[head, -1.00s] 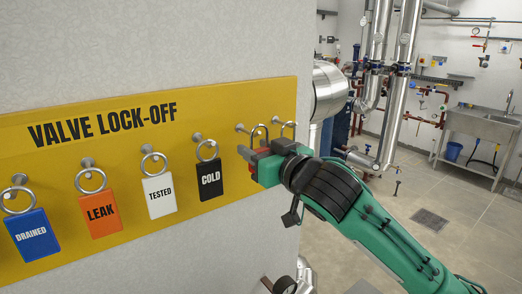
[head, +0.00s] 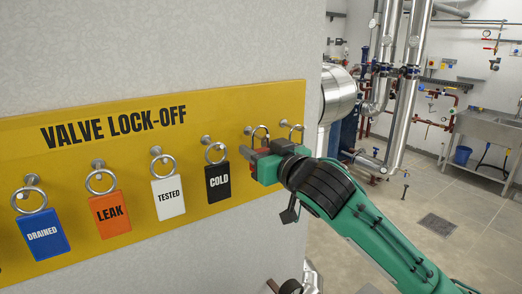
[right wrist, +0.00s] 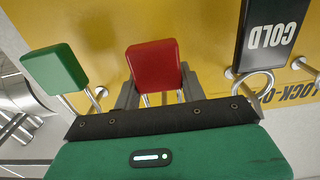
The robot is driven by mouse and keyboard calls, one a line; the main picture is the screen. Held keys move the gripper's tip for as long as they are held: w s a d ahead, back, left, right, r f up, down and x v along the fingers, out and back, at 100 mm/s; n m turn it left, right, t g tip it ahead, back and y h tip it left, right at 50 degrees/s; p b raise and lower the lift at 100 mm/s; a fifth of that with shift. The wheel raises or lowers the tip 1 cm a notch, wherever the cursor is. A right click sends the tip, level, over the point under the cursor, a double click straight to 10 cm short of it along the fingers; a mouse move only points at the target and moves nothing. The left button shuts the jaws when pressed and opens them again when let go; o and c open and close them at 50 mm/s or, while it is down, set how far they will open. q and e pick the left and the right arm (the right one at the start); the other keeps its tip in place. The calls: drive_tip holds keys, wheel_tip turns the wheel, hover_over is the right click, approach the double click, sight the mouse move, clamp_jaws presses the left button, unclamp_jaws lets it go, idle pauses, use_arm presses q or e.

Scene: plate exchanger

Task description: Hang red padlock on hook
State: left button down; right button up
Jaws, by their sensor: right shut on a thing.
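My right gripper (head: 254,162) is at the right end of the yellow board, shut on the red padlock. In the right wrist view the padlock's red body (right wrist: 153,64) sits between the two grey fingers (right wrist: 158,94). In the head view the gripper mostly hides the body, and its silver shackle (head: 261,133) stands up above the fingers. The shackle is beside a silver hook (head: 248,130) right of the COLD tag. I cannot tell whether it is around that hook or only in front of it. My left gripper is not in view.
The yellow board (head: 90,118) carries a row of hooks with ringed tags; the black COLD tag (head: 218,182) is nearest the gripper. A green padlock (right wrist: 55,70) is close on the other side, its shackle (head: 296,131) at the last hook (head: 284,123). Pipes stand beyond the board's edge.

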idle(0.3)
drive_tip(key=p+v, duration=0.1)
drive_tip(key=v, duration=0.7)
drive_tip(key=shift+r, duration=0.2)
idle(0.9)
drive_tip(key=shift+d, duration=0.1)
idle(0.4)
